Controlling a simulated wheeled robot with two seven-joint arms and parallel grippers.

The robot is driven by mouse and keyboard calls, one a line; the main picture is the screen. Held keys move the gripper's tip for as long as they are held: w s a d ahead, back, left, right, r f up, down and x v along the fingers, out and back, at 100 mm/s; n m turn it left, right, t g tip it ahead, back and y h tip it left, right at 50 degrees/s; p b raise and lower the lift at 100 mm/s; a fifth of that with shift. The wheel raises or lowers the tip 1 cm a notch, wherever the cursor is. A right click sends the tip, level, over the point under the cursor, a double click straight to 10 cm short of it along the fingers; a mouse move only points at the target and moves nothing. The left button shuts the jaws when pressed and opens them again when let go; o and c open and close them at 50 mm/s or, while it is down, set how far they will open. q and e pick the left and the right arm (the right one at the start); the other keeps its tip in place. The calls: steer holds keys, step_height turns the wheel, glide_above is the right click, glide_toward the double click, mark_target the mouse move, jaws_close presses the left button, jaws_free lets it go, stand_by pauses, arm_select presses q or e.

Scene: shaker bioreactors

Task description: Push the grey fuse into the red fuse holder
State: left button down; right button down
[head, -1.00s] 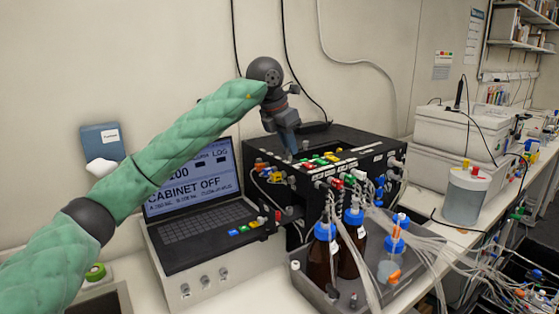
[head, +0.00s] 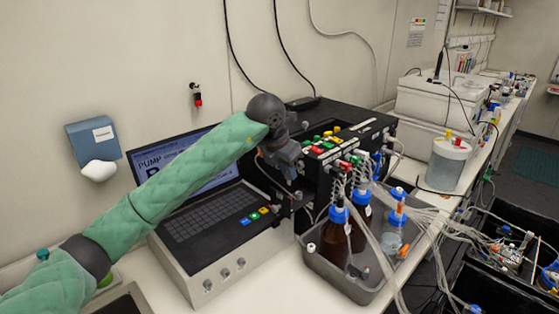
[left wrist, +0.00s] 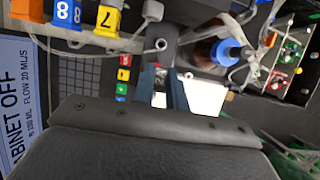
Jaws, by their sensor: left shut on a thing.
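My left gripper (head: 284,172) is in front of the black box's left end, above the laptop's right edge. In the left wrist view its narrow dark fingers (left wrist: 166,90) are close together. A small grey piece with a mark (left wrist: 160,82), seemingly the grey fuse, shows between them; most of it is hidden. In the head view the gripper hides it. Red pieces sit among green and yellow ones on the black box, one red block (head: 316,150) on its top; I cannot tell which is the red fuse holder. My right gripper is out of view.
The black box (head: 365,132) stands behind the gripper. A grey tray (head: 372,292) with blue-capped bottles (head: 337,240) and loose tubes is close on the right. The laptop (head: 205,215) lies below on the left. Numbered coloured blocks (left wrist: 107,20) are near in the wrist view.

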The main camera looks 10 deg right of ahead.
mark_target(294, 195)
arm_select(q)
steer(key=shift+f, duration=2.05)
steer(key=shift+b, duration=1.05)
steer(key=shift+f+b, duration=1.35)
steer(key=shift+b, duration=0.7)
stand_by(2.4)
steer(key=c, duration=1.3)
jaws_free()
steer(key=shift+c, duration=0.2)
